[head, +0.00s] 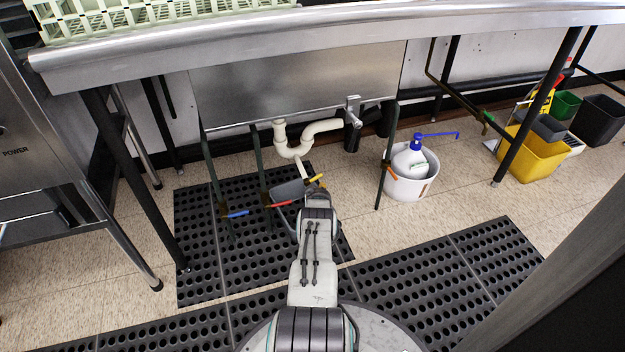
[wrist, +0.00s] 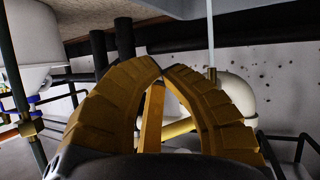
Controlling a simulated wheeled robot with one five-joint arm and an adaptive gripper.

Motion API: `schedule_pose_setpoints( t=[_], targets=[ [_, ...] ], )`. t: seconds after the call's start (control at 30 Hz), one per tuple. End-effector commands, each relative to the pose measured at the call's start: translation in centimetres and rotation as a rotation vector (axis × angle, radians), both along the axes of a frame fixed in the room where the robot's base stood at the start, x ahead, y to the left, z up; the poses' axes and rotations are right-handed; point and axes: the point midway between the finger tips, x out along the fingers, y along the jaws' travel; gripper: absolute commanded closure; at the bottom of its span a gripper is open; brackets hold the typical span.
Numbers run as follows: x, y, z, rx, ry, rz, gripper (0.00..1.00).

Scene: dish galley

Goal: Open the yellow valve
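The yellow valve shows its yellow handle (head: 316,179) under the sink in the head view, at the far end of my arm. My gripper (wrist: 161,68) fills the middle of the wrist view. Its two ridged, brownish-yellow fingers bow outward and their tips meet or nearly meet. A yellow bar (wrist: 178,130), which looks like the valve handle, shows through the gap between the fingers. I cannot tell whether it lies between them or behind them. In the head view my arm hides the fingers and the valve's body.
A red handle (head: 280,204) and a blue handle (head: 237,214) are to the left of the yellow one. White drain pipe (head: 292,150) hangs above. A white bucket (head: 410,184) with a blue-topped bottle stands right. Dark sink legs and the steel counter (head: 330,35) bound the space.

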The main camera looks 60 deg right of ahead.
Motion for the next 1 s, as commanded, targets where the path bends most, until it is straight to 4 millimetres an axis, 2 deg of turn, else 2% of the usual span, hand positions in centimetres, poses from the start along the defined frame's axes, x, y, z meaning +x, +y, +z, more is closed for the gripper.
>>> schedule_pose_setpoints(
  t=[0.6,1.0],
  targets=[
    [-1.7,2.9,1.9,0.001,0.001,0.0,1.0],
    [-2.0,3.4,1.9,0.0,0.0,0.0,1.0]
  ],
)
